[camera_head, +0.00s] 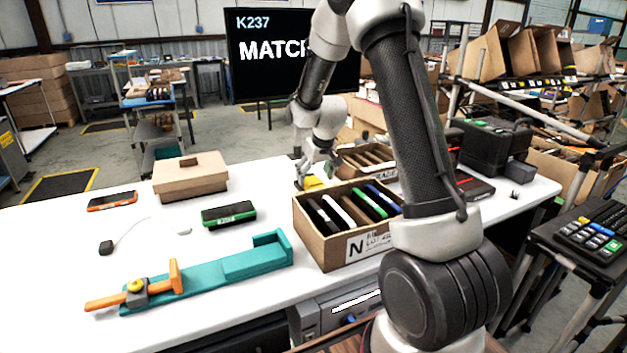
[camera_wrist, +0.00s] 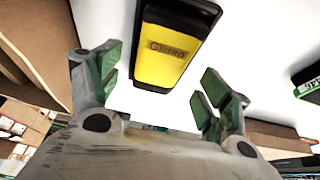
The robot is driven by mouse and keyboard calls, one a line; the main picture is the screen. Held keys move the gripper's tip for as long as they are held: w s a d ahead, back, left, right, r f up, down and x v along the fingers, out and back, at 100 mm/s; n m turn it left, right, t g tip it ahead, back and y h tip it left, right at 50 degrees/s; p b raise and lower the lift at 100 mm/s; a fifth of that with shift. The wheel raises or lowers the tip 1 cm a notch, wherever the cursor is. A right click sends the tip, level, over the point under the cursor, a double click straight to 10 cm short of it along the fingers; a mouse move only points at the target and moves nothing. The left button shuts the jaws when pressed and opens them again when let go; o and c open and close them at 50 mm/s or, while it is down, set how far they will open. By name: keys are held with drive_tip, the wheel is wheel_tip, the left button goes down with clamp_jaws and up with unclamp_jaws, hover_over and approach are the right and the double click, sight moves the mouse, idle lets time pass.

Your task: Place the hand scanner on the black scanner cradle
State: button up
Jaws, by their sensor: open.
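A yellow and black device (camera_wrist: 165,62), which looks like the hand scanner, lies on the white table in the wrist view. In the head view only its yellow part (camera_head: 313,183) shows, behind the open-topped carton. My gripper (camera_head: 318,166) is just above it. In the wrist view my gripper (camera_wrist: 158,80) is open, with green-padded fingers apart toward either side of the device's near end. No hold on it shows. I cannot tell for sure which thing is the black scanner cradle; a dark, red-edged item (camera_head: 474,185) lies right of my arm, partly hidden.
A carton marked N (camera_head: 312,230) with upright devices stands in front of my gripper, and another carton (camera_head: 352,166) behind. A teal fixture (camera_head: 215,278), a green-edged device (camera_head: 229,214), a closed cardboard box (camera_head: 190,180) and an orange device (camera_head: 112,201) lie left. A black case (camera_head: 490,143) stands right.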

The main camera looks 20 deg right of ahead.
drive_tip(key=s+a+r, duration=0.1)
drive_tip(key=s+r, duration=1.5)
drive_tip(key=r, duration=0.1)
drive_tip(key=s+a+r, duration=0.1)
drive_tip(key=s+r, duration=0.1)
drive_tip(key=s, duration=2)
drive_tip(key=shift+a+r, duration=0.2)
